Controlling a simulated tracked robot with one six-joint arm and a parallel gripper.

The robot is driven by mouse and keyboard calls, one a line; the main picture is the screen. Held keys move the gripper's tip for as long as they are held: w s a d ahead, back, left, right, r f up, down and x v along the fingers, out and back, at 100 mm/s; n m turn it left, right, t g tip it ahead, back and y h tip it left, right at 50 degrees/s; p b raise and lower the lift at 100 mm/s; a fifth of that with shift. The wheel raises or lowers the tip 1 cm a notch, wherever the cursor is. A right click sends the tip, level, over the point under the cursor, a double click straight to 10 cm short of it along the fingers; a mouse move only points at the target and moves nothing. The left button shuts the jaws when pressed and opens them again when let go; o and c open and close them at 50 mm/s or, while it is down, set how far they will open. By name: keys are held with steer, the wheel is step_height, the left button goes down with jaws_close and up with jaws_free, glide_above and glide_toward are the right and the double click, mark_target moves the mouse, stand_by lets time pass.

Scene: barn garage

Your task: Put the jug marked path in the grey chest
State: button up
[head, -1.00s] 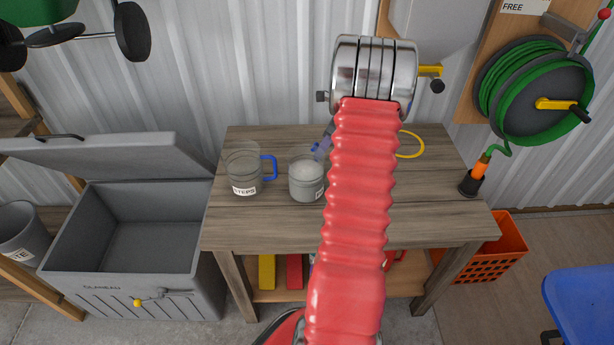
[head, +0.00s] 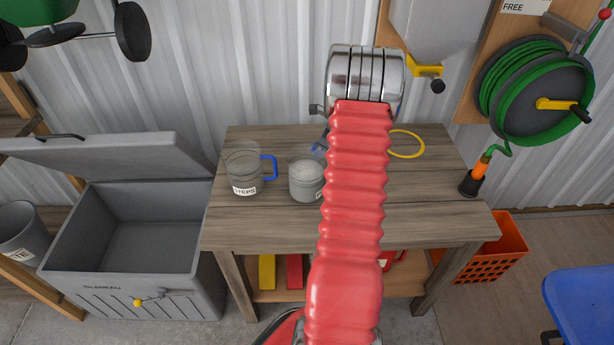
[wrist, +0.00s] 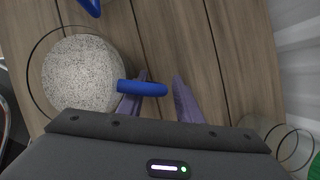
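A clear jug (head: 303,181) with pale grainy filling stands on the workbench. My arm hides part of it, and its label is cut off, so I cannot read it. In the wrist view, its speckled filling (wrist: 82,75) and blue handle (wrist: 142,88) show. My gripper (wrist: 159,77) has two purple fingers, spread apart at the handle. The handle's outer end lies across the left finger, towards the gap; contact is unclear. The grey chest (head: 75,262) stands left of the bench with its lid (head: 110,152) raised and its visible inside empty.
A jug marked STEPS (head: 243,175), with a blue handle, stands left of the grainy one on the workbench (head: 270,225). A yellow ring (head: 420,147) shows right of my arm. A hopper (head: 437,30) hangs above, and a hose reel (head: 535,90) is at right.

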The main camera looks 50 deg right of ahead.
steer(key=shift+c, duration=0.6)
jaws_close()
steer(key=shift+d, duration=0.1)
stand_by(0.6)
